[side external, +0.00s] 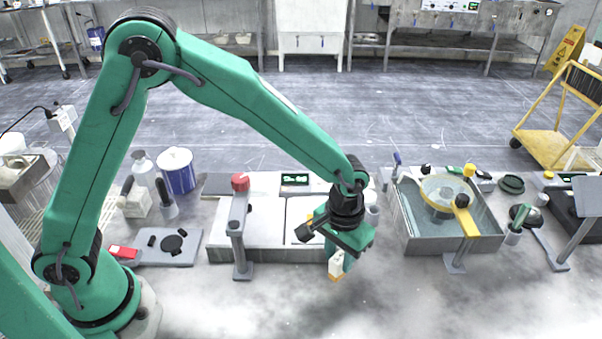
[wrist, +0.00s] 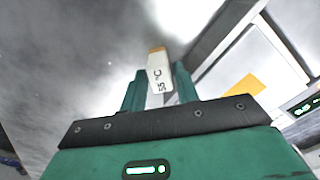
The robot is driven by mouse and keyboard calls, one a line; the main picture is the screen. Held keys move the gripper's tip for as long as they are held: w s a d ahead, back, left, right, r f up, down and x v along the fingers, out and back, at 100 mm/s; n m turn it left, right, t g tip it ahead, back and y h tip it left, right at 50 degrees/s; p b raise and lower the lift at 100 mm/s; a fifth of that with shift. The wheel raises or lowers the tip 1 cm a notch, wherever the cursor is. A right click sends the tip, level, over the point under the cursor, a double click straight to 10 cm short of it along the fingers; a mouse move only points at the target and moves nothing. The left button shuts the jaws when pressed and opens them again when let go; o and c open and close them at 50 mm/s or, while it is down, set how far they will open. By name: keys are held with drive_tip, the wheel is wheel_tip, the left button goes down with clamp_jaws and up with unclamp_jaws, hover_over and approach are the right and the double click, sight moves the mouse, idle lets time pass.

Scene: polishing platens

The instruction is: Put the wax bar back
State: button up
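The wax bar, a small white block with an orange end, shows below my gripper in the side external view (side external: 336,268). In the wrist view the bar (wrist: 159,72) carries the marking "55 °C" and sits between the two teal fingers. My gripper (side external: 343,258) appears shut on it. The gripper points down just in front of the white polishing machine (side external: 270,241), near its right end. The bar's orange end points down; I cannot tell whether it touches the bench.
A grey post with a red top (side external: 240,183) stands left of the gripper. A grey basin (side external: 425,245) with a yellow-armed round part lies to the right. A grey tray with black parts (side external: 150,259) lies left. The bench front is mostly clear.

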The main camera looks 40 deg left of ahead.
sight(338, 256)
wheel_tip(338, 256, up, 9)
drive_tip(key=shift+r, duration=0.15)
idle(0.8)
drive_tip(key=s+a+r+t, duration=0.1)
drive_tip(key=s+a+r, duration=0.2)
drive_tip(key=a+r, duration=0.25)
drive_tip(key=s+a+r+t, duration=0.1)
drive_tip(key=s+a+r, duration=0.25)
drive_tip(key=a, duration=0.35)
drive_tip(key=s+a+r+t, duration=0.2)
drive_tip(key=s+a+t, duration=0.1)
drive_tip(key=s+a, duration=0.6)
drive_tip(key=shift+s+a+r+t, duration=0.15)
drive_tip(key=shift+s+r+t, duration=0.15)
drive_tip(key=shift+s, duration=0.25)
